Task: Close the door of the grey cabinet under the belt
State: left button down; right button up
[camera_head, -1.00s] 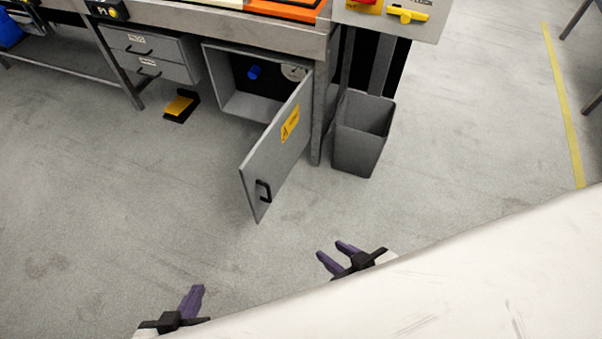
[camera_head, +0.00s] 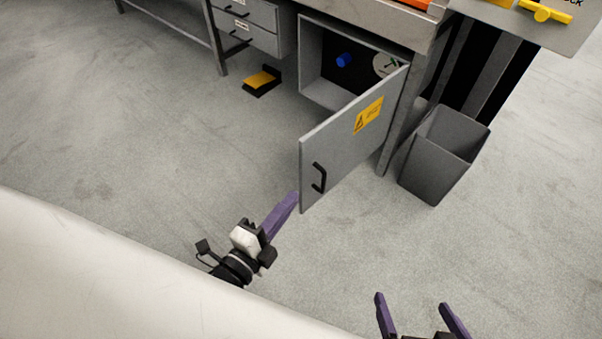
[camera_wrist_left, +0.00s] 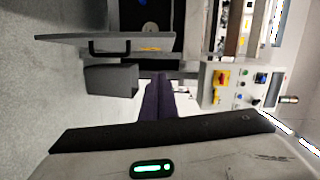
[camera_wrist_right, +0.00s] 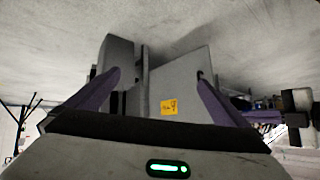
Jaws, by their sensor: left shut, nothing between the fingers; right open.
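The grey cabinet (camera_head: 313,50) under the belt stands open, with a blue knob and a round dial inside. Its door (camera_head: 345,140) is hinged at the right and swung out toward me, with a black handle (camera_head: 319,178) and a yellow label (camera_head: 368,115). My left gripper (camera_head: 295,197) is shut and empty, its fingertips close to the door's lower free edge; I cannot tell whether they touch. The left wrist view shows its purple fingers (camera_wrist_left: 159,85) together and the door (camera_wrist_left: 70,42) beyond. My right gripper (camera_head: 412,300) is open and empty, lower right; its wrist view shows the door (camera_wrist_right: 185,85) beyond the fingers.
A grey bin (camera_head: 440,155) stands right of the cabinet by the table leg. Drawers (camera_head: 262,25) are left of the cabinet, with a yellow and black pedal (camera_head: 262,80) on the floor. The floor left of the door is clear.

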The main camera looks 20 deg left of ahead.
pick_arm(q)
jog(key=m, duration=0.2)
jog(key=b, duration=0.3)
send_over(300, 160)
jog(key=s+d, duration=0.2)
jog(key=s, duration=0.2)
jog(key=shift+w+a+r+t, duration=0.1)
jog(key=shift+w+a+t, duration=0.15)
jog(key=shift+t, duration=0.15)
pick_arm(e)
jog(key=shift+w+a+f, duration=0.25)
jog(key=shift+f, duration=0.25)
jog(key=shift+w+a+f, duration=0.2)
jog(key=shift+f, duration=0.3)
pick_arm(q)
jog(key=shift+a, duration=0.1)
